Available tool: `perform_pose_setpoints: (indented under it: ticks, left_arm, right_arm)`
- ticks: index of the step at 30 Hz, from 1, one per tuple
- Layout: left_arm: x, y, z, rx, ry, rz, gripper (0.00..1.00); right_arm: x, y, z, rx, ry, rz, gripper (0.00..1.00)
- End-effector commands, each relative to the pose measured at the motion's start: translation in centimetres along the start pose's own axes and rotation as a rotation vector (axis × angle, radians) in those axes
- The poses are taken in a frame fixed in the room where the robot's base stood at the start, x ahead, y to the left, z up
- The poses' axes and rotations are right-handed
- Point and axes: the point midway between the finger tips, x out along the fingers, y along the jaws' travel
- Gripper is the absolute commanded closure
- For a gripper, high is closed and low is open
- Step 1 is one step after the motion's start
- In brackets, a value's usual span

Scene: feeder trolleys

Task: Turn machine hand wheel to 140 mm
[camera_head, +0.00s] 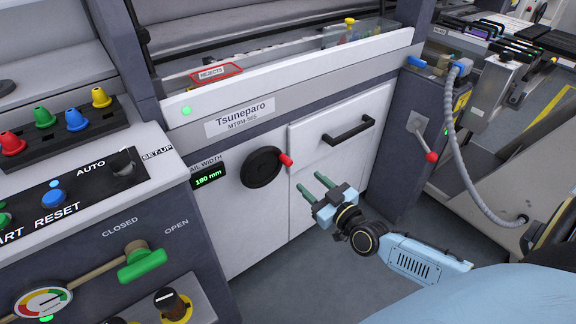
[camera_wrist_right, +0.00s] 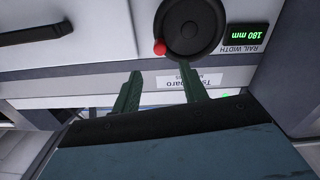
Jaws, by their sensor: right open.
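The black hand wheel (camera_head: 262,168) with its red knob (camera_head: 285,159) sits on the front of the white machine. The knob is at the wheel's upper right in the head view. A display (camera_head: 208,176) left of the wheel reads 180 mm. My right gripper (camera_head: 321,184) is open and empty, in front of the machine, to the right of and slightly below the wheel, apart from it. In the right wrist view, which is upside down, the wheel (camera_wrist_right: 191,30) and red knob (camera_wrist_right: 159,47) lie beyond the green fingers. My left gripper is not in view.
A black drawer handle (camera_head: 347,132) sticks out right of the wheel. A control panel with a green lever (camera_head: 141,262) stands at the left. A red-knobbed lever (camera_head: 431,156) and a grey hose (camera_head: 456,140) are at the right. Floor below the gripper is clear.

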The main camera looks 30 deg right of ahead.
Motion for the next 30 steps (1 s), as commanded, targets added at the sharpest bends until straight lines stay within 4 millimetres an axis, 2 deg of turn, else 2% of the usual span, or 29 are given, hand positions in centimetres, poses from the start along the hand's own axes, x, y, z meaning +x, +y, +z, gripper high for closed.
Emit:
perform_pose_setpoints:
  ticks: [3, 9, 15, 21, 30]
  left_arm:
    - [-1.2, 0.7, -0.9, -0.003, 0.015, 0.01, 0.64]
    - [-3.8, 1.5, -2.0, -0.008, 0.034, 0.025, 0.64]
    - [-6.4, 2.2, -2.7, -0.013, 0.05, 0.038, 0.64]
    - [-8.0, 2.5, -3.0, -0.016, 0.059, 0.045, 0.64]
    - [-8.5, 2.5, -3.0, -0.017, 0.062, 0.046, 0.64]
  right_arm:
    - [2.5, 0.0, 0.1, 0.001, 0.004, 0.002, 0.57]
    - [6.2, 0.0, 0.2, 0.001, 0.002, 0.001, 0.57]
    - [9.1, 0.0, 0.2, 0.0, 0.0, 0.001, 0.57]
    - [10.6, 0.0, 0.2, 0.0, -0.002, 0.0, 0.57]
    - [11.0, 0.0, 0.1, 0.001, -0.002, -0.001, 0.57]
